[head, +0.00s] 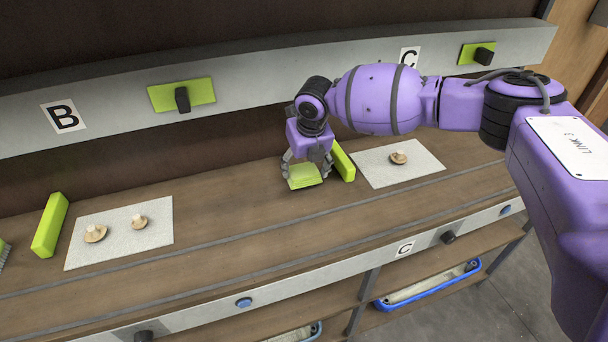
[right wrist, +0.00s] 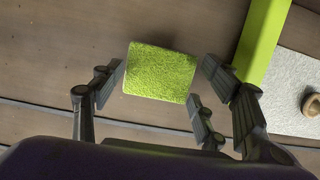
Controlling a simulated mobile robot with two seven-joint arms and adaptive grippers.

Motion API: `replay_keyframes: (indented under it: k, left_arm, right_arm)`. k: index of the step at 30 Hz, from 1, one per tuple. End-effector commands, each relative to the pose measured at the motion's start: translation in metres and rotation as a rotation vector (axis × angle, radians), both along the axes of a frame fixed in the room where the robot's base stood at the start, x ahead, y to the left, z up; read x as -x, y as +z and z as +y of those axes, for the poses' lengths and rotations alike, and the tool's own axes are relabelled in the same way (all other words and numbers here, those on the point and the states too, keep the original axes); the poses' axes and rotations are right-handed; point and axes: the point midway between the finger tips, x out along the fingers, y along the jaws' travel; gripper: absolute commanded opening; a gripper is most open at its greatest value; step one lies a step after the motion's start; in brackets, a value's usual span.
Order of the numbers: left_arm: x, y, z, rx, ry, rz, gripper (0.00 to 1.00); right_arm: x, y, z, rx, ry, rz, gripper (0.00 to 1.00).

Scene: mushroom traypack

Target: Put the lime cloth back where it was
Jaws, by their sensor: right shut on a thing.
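The lime cloth (head: 305,182) is a small, fuzzy rectangular pad. My right gripper (head: 308,165) points down over the bench, shut on the cloth. The cloth also shows between the fingers in the right wrist view (right wrist: 160,72). It is at or just above the wooden bench top; I cannot tell if it touches. A lime upright block (head: 343,160) stands just right of the gripper, beside a pale mat (head: 425,166) bearing one mushroom (head: 398,157). My left gripper is not in view.
At left are another lime block (head: 50,225) and a pale mat (head: 120,248) with two mushrooms. The rail behind carries a B sign (head: 64,116) and lime plates with black knobs (head: 182,98). A blue-rimmed tray (head: 428,285) sits below.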

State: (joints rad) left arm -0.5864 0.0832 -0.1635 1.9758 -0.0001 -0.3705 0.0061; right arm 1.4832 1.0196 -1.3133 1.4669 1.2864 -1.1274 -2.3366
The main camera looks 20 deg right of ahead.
Motion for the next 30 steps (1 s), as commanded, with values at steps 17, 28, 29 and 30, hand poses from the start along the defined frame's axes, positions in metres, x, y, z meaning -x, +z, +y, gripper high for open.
replay_keyframes:
  k: [17, 28, 29, 30]
  left_arm:
    - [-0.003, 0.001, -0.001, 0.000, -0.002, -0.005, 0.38]
    - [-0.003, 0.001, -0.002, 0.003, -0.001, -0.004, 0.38]
    - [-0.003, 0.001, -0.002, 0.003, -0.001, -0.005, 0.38]
    - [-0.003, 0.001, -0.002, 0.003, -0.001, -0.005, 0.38]
  right_arm:
    - [-0.002, -0.035, -0.002, 0.000, -0.001, 0.001, 0.81]
    - [-0.003, -0.034, -0.002, 0.000, -0.001, 0.000, 0.87]
    - [-0.003, -0.033, -0.002, 0.000, -0.001, 0.000, 0.87]
    - [-0.002, -0.031, -0.002, 0.000, -0.001, -0.001, 0.87]
